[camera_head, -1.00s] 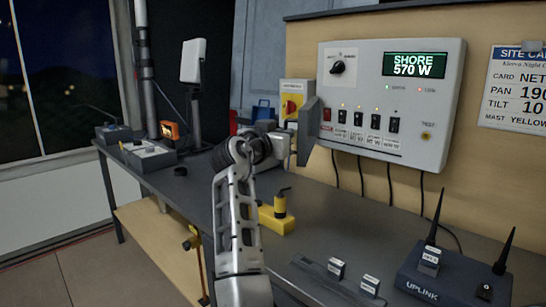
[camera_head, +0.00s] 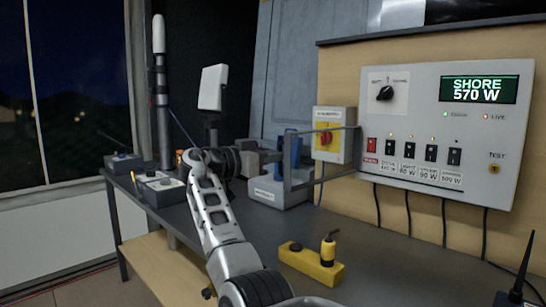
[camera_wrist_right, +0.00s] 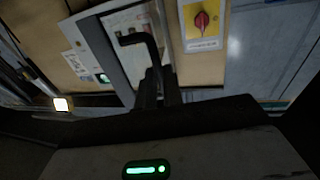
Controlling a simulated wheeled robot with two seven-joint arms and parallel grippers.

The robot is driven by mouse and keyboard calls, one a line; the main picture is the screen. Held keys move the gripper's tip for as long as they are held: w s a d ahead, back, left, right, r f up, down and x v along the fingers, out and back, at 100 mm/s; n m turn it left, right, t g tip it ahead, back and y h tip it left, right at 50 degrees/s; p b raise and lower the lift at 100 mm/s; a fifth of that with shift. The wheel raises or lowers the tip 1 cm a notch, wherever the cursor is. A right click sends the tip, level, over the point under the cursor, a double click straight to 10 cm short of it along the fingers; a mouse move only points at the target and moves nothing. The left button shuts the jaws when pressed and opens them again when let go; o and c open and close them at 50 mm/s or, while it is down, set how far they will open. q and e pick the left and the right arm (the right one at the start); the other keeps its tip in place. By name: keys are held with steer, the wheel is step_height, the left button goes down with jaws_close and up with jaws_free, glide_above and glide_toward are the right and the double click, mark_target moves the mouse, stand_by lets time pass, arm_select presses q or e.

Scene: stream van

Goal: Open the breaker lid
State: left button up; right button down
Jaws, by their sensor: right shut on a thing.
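The breaker lid (camera_head: 322,183) is a grey frame with a see-through middle. It stands swung out to the left from the lower left edge of the white power panel (camera_head: 430,90). The row of breaker switches (camera_head: 420,152) beside it is uncovered. My right gripper (camera_head: 279,160) is at the lid's free left side, shut on its handle. In the right wrist view the dark bent handle (camera_wrist_right: 143,45) runs down to my right gripper (camera_wrist_right: 157,88). The fingertips are dark and hard to make out there. My left gripper is not in view.
A yellow radio-like item (camera_head: 312,264) lies on the grey bench (camera_head: 385,260) below.

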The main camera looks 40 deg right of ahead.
steer(key=shift+s+d, duration=0.1)
steer(key=shift+d, duration=0.15)
steer(key=c, duration=1.5)
jaws_free()
steer(key=shift+d, duration=0.15)
steer(key=shift+c, duration=0.2)
steer(key=w+a, duration=0.3)
steer(key=a, duration=1.3)
